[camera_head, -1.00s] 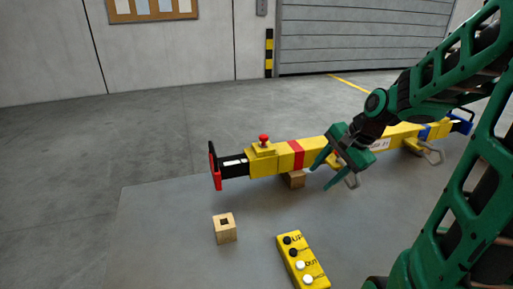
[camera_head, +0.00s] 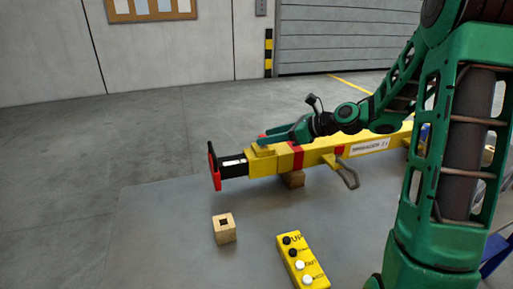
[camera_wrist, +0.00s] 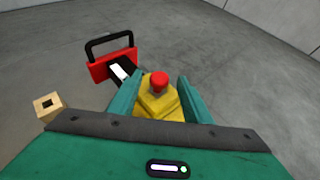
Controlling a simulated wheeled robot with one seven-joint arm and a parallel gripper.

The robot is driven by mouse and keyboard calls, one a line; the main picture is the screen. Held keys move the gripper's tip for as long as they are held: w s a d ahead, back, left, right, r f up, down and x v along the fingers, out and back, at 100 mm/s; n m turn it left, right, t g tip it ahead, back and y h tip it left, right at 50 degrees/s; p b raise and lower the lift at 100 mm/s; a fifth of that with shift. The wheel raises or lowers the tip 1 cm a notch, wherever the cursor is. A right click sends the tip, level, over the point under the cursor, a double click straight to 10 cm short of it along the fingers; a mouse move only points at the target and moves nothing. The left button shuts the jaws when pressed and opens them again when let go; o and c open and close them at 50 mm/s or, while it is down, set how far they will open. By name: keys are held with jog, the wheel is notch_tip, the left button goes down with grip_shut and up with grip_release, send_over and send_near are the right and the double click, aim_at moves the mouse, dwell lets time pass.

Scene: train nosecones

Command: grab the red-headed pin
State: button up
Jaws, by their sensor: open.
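The red-headed pin (camera_wrist: 159,82) stands upright in a yellow block (camera_wrist: 160,104) near the left end of the yellow bar (camera_head: 330,152). In the wrist view the pin shows between the two green fingers of my gripper (camera_wrist: 155,92), with a gap on each side. In the head view my gripper (camera_head: 268,136) reaches left over the bar at the pin, and the fingers hide most of the pin. The gripper is open and does not appear to touch the pin.
The bar's left end has a black section with a red plate and black handle (camera_head: 213,166). A wooden block with a square hole (camera_head: 225,229) and a yellow button box (camera_head: 302,262) lie on the grey table in front. A metal loop (camera_head: 347,174) hangs from the bar.

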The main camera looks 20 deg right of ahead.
aim_at(254, 144)
jog(key=shift+x, duration=3.5)
jog(key=c, duration=1.1)
